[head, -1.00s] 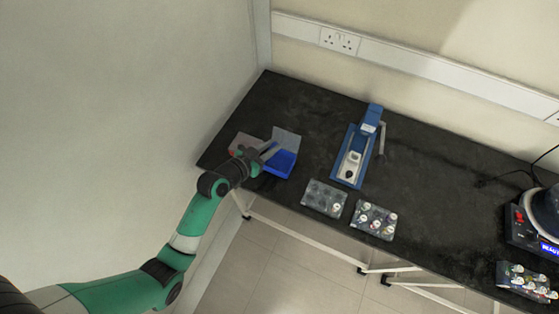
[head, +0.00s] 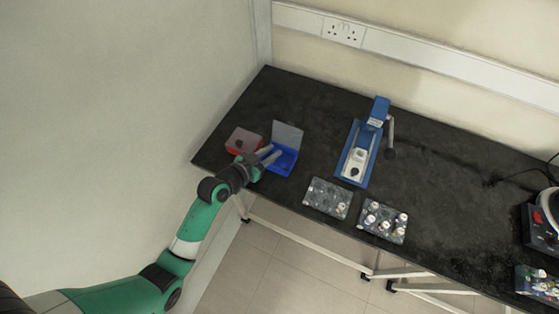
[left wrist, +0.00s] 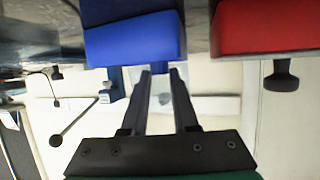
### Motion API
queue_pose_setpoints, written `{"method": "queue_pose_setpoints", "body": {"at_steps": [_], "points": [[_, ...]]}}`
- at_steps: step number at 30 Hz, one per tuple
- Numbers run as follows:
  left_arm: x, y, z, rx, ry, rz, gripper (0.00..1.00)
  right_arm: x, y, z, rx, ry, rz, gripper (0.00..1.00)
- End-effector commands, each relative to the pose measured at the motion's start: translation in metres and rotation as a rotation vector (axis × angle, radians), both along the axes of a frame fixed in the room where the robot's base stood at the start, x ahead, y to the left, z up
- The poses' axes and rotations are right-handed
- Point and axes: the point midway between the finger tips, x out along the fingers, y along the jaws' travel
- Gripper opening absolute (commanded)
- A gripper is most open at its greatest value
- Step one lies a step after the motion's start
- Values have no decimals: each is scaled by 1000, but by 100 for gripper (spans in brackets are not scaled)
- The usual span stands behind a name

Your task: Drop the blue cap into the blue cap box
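The blue cap box (head: 281,163) stands on the dark bench with its pale lid (head: 287,136) raised at the back. It also shows in the left wrist view (left wrist: 135,42). My left gripper (head: 273,154) is at the box's left side, with its fingertips over or beside the box's edge; I cannot tell which. My right gripper is not in view.
A red box (head: 245,139) stands just left of the blue one and shows in the left wrist view (left wrist: 265,25). A blue press-like device (head: 359,152) and two racks (head: 327,199) (head: 380,222) are to the right. Bench behind the boxes is clear.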

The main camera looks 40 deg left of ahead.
Motion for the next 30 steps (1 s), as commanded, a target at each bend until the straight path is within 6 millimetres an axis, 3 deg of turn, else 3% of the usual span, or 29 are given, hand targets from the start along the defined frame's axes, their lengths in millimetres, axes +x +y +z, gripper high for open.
{"method": "queue_pose_setpoints", "body": {"at_steps": [1,4,16,30], "points": [[0,0,0,0,0,0,39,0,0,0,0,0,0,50],[0,0,0,0,0,0,57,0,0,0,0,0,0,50],[-8,0,4,-1,1,1,58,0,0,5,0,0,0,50],[-97,-6,41,0,0,3,58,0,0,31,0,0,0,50]]}}
